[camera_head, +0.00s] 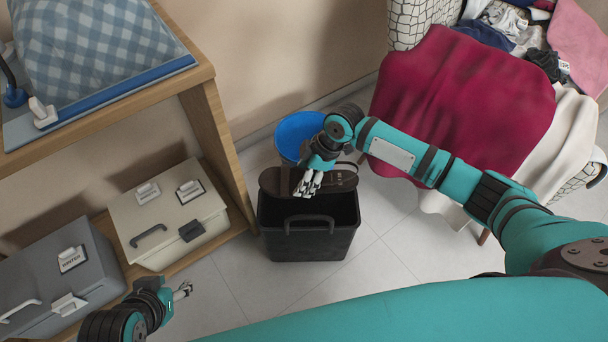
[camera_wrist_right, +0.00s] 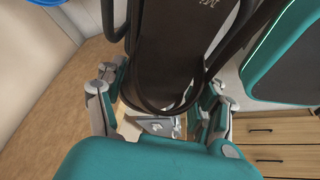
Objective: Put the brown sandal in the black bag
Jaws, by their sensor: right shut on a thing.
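The brown sandal (camera_head: 342,178) is held by my right gripper (camera_head: 309,184) over the rear rim of the black bag (camera_head: 306,246). Its dark sole lies crosswise, and the gripper covers its middle. In the right wrist view the dark brown sandal (camera_wrist_right: 165,55) sits between the two fingers of my right gripper (camera_wrist_right: 160,98). The black bag stands upright on the floor with its top open and its handle at the front. My left gripper (camera_head: 185,290) is at the lower left, empty, its fingertips slightly apart, away from the bag.
A blue bin (camera_head: 298,130) stands behind the bag by the wall. A wooden shelf (camera_head: 215,125) with a cream box (camera_head: 165,212) and a grey box (camera_head: 60,285) is on the left. Floor in front is clear.

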